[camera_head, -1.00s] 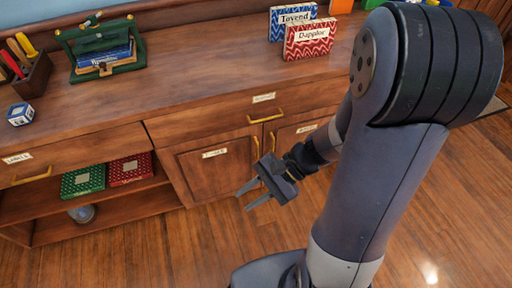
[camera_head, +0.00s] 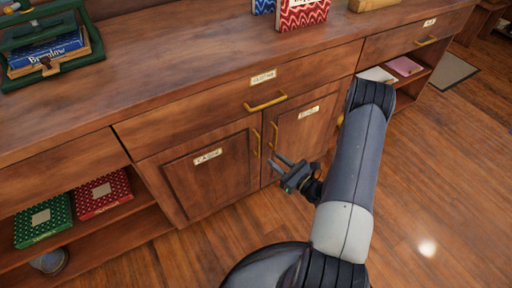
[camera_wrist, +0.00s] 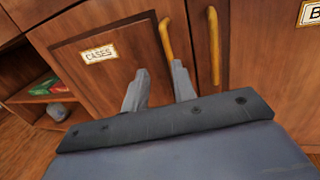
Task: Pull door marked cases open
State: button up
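The door marked CASES (camera_head: 212,172) is the left of two wooden cabinet doors under a drawer, and it is shut. Its label (camera_wrist: 98,54) reads "CASES" in the wrist view. Its upright brass handle (camera_wrist: 166,38) is near the door's right edge and also shows in the head view (camera_head: 256,142). My gripper (camera_head: 279,160) is open and empty, just in front of the doors near the handles' lower ends.
The right door (camera_head: 305,132) has its own brass handle (camera_wrist: 213,45) close beside. A drawer (camera_head: 240,108) with a brass pull is above. Open shelves at left hold a green box (camera_head: 42,220) and a red box (camera_head: 103,193). Wooden floor in front is clear.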

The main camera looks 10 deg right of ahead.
jog(key=f, duration=0.1)
jog(key=b, duration=0.2)
send_over(258, 157)
jog(key=shift+w+d+f+m+t+h, duration=0.1)
jog(key=shift+w+m+t+h, duration=0.2)
jog(key=shift+h, duration=0.1)
grip_shut()
dwell(0.4)
